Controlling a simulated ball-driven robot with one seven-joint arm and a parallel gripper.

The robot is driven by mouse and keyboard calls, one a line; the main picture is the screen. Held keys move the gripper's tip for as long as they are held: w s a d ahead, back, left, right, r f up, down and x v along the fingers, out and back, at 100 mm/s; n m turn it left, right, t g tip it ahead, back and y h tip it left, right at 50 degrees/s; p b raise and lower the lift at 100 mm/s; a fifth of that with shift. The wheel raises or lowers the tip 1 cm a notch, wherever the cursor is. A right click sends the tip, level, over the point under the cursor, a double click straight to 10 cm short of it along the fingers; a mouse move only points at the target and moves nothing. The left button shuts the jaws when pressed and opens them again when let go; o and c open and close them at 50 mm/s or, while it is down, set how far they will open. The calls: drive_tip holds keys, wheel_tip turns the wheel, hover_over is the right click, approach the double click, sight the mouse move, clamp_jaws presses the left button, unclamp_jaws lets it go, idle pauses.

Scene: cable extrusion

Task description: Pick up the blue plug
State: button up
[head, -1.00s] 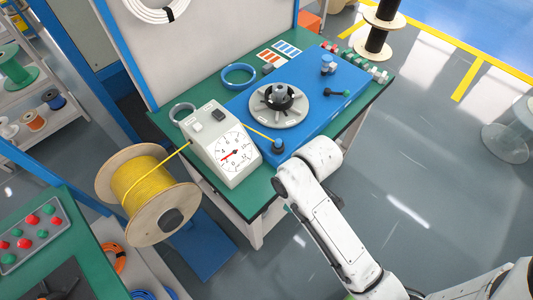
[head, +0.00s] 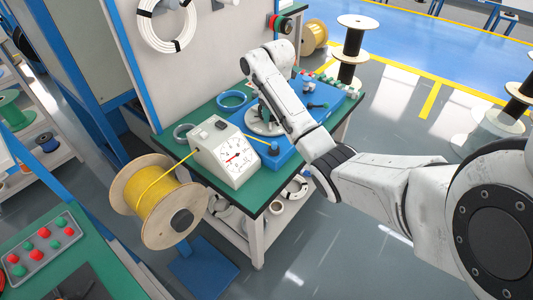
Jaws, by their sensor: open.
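A small blue upright piece, which may be the blue plug (head: 309,86), stands at the far right part of the blue machine plate (head: 289,159). It is too small to make out well, and my arm covers part of the plate beside it. My arm reaches across the picture from the right and rises over the bench, with its far end above the back of the plate. My gripper does not show; I cannot see where its fingers are relative to the plug.
The grey gauge box (head: 226,152) and a blue ring (head: 232,100) sit on the green bench (head: 247,194). A yellow cable spool (head: 153,200) stands at left. A white panel (head: 200,60) rises behind the bench. Black spools (head: 352,50) stand beyond it.

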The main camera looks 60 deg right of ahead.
sight(274, 143)
wheel_tip(274, 143, down, 10)
drive_tip(key=shift+a+f+p, duration=0.1)
drive_tip(key=shift+f+p, duration=0.15)
drive_tip(key=shift+p, duration=0.2)
drive_tip(key=shift+c, duration=0.3)
clamp_jaws()
